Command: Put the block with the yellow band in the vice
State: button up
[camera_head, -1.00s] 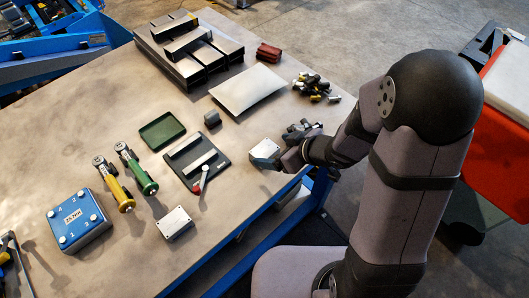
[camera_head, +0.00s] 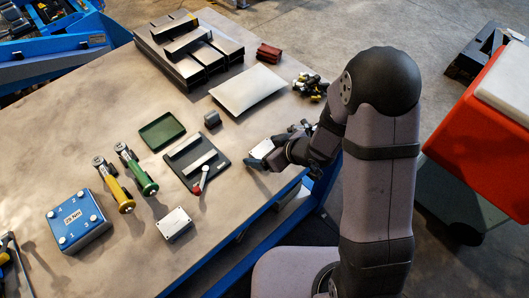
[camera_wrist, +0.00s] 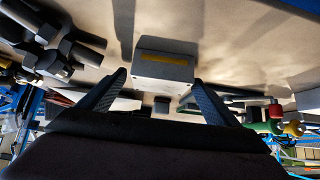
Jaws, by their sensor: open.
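The block with the yellow band (camera_wrist: 166,72) is a pale grey box with a yellow stripe across one face, seen in the wrist view. It lies just beyond and between the fingertips of my gripper (camera_wrist: 158,92), which is open. In the head view the block (camera_head: 262,148) shows as a light top at the tip of my gripper (camera_head: 258,161), partly hidden by it. The vice (camera_head: 184,174) is a dark plate with two light jaw bars and a red-ended handle, left of my gripper. Its jaws stand apart with nothing seen between them.
Another pale block (camera_head: 175,223) stands near the table's front edge. A small grey cube (camera_head: 212,119) and a green tray (camera_head: 161,131) lie behind the vice. Dark fittings (camera_head: 301,127) lie close behind my gripper. Bare table lies between vice and gripper.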

aim_at(264, 150)
jog(key=c, duration=1.7)
jog(key=shift+r, duration=0.15)
notch_tip(264, 150, up, 10)
jog(key=p, duration=0.2)
jog(key=shift+p, duration=0.3)
